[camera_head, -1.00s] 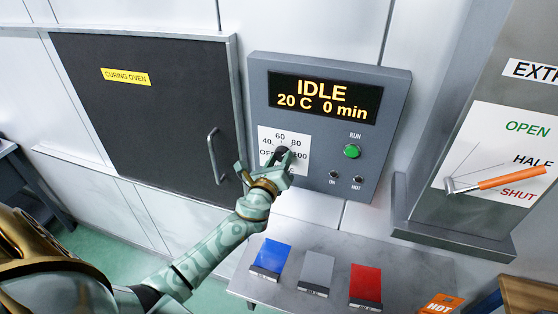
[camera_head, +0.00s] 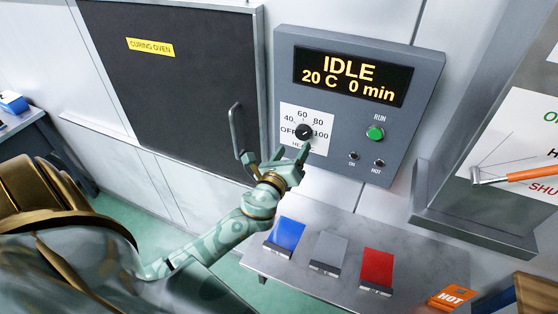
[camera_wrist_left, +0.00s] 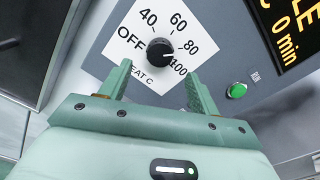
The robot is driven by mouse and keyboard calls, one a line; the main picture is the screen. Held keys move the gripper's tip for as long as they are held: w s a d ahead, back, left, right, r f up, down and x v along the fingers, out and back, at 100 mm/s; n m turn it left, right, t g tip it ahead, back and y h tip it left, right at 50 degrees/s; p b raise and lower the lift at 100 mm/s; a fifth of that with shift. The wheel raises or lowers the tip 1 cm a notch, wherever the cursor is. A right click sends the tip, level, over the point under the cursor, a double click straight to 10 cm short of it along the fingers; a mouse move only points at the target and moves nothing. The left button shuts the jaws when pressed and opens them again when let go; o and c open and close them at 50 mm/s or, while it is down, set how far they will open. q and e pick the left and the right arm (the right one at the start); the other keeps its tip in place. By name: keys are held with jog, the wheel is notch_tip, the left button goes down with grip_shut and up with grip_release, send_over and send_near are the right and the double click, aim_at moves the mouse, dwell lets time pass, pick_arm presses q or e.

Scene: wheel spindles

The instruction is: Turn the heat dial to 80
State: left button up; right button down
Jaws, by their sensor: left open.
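The heat dial (camera_head: 304,132) is a round black knob on a white scale plate marked OFF, 40, 60, 80 and 100, on the grey oven panel. It also shows in the left wrist view (camera_wrist_left: 160,51). My right gripper is not in view.
The display (camera_head: 351,77) reads IDLE, 20 C, 0 min. A green RUN button (camera_head: 375,133) sits right of the dial. The oven door handle (camera_head: 239,135) stands out close at the left. Blue, grey and red pieces (camera_head: 377,268) lie on the shelf below.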

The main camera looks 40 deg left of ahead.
pick_arm(q)
jog(key=b+v, duration=0.2)
jog(key=v, duration=0.8)
jog(key=shift+a, duration=0.1)
